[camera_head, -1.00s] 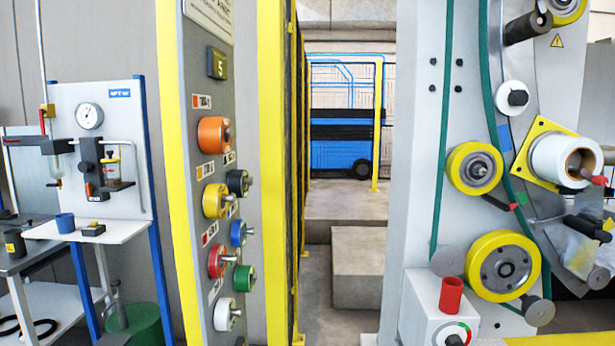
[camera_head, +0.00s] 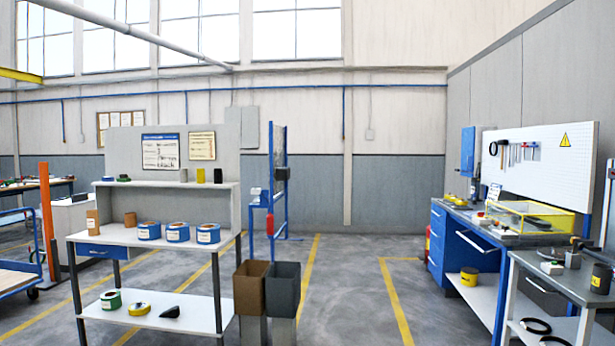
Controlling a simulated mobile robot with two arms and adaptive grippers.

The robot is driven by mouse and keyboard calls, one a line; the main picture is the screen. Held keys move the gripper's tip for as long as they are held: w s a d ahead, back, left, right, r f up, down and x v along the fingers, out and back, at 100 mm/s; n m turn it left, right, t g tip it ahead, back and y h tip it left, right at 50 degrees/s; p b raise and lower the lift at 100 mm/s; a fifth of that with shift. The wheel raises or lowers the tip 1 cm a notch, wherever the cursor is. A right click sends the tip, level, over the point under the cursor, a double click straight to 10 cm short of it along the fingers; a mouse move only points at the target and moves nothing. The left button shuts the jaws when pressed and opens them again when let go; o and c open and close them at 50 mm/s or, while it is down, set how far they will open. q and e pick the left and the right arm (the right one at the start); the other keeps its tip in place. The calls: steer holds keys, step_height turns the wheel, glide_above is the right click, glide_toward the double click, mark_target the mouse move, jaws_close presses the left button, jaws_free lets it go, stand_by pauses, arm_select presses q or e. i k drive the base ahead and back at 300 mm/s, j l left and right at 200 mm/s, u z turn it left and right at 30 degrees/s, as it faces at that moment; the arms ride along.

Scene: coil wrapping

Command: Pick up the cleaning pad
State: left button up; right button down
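I cannot pick out the cleaning pad for certain; several small items here are too small to identify. A white-topped shelf bench (camera_head: 140,239) stands at the left. Its middle level carries blue-banded rolls (camera_head: 177,232) and brown pieces. Its lower shelf holds a green roll (camera_head: 111,300), a yellow roll (camera_head: 139,307) and a dark wedge-like item (camera_head: 169,312). A blue workbench (camera_head: 437,236) at the right carries a yellow-edged clear box (camera_head: 530,220) and small items. Neither of my grippers is in view.
A brown bin (camera_head: 250,288) and a dark grey bin (camera_head: 283,290) stand beside the shelf bench. A grey table (camera_head: 560,283) is at the near right. A blue cart (camera_head: 20,281) is at the left edge. Open floor with yellow lines lies in the middle.

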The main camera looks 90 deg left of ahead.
mark_target(123, 178)
steer(key=u, duration=3.9)
steer(key=z, duration=5.4)
steer(key=u, duration=5.15)
